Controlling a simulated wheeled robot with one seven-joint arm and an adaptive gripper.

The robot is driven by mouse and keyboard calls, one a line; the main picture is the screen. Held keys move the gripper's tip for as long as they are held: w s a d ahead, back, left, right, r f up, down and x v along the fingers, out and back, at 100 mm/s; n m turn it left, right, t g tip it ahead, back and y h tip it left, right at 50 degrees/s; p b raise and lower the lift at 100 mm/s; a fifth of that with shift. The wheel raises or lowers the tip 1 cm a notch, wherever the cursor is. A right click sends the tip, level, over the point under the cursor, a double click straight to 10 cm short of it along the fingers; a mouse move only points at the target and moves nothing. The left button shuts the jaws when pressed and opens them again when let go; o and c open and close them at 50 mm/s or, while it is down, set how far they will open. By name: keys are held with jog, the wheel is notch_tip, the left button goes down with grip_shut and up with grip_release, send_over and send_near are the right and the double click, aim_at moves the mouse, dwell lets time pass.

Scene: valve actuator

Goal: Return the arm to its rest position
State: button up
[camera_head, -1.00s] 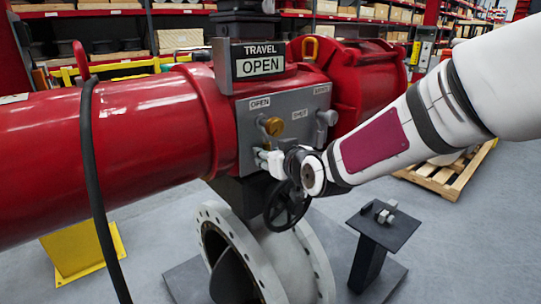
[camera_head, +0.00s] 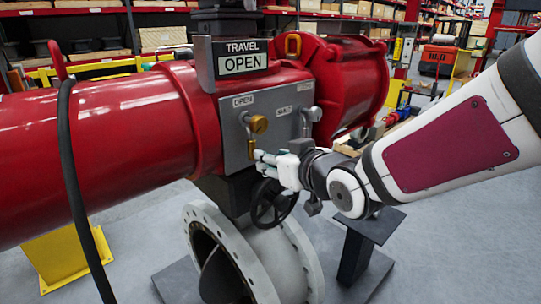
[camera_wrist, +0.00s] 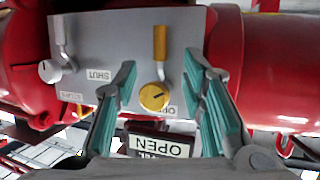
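My gripper (camera_head: 259,162) is in front of the grey control panel (camera_head: 237,138), below and right of the yellow knob (camera_head: 258,123). In the wrist view its two teal-padded fingers (camera_wrist: 160,72) are spread, with nothing held between them. The yellow knob (camera_wrist: 154,97) and its lever show beyond the gap, apart from the fingers; the picture is upside down. In the head view the yellow lever (camera_head: 251,149) hangs down from its knob. A silver knob (camera_wrist: 50,71) with a lever sits beside the SHUT label. The travel sign (camera_head: 241,60) reads OPEN.
The large red actuator cylinder (camera_head: 110,140) fills the left, with a black hose (camera_head: 75,190) hanging before it. Below the panel are a black handwheel (camera_head: 270,205) and a grey flanged valve (camera_head: 275,260). A dark stand (camera_head: 365,235) stands at lower right.

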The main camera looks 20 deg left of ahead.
jog(key=shift+s+d+r, duration=0.15)
jog(key=shift+s+d, duration=0.25)
jog(key=shift+d, duration=0.05)
jog(key=s+d+r+m+h, duration=0.1)
jog(key=d+m+h, duration=0.3)
jog(key=d, duration=1)
jog(key=s+d+r+m+h, duration=0.15)
jog(key=d+h, duration=0.45)
jog(key=d, duration=0.7)
jog(key=s+d+f+m+g, duration=0.1)
jog(key=s+d+m, duration=0.1)
jog(key=s+d, duration=0.4)
jog(key=s+d+f+m+g+h, duration=0.1)
jog(key=s+d+m+g, duration=0.1)
jog(key=s+d, duration=0.4)
jog(key=s+m, duration=0.1)
jog(key=s, duration=0.4)
jog(key=shift+d, duration=0.25)
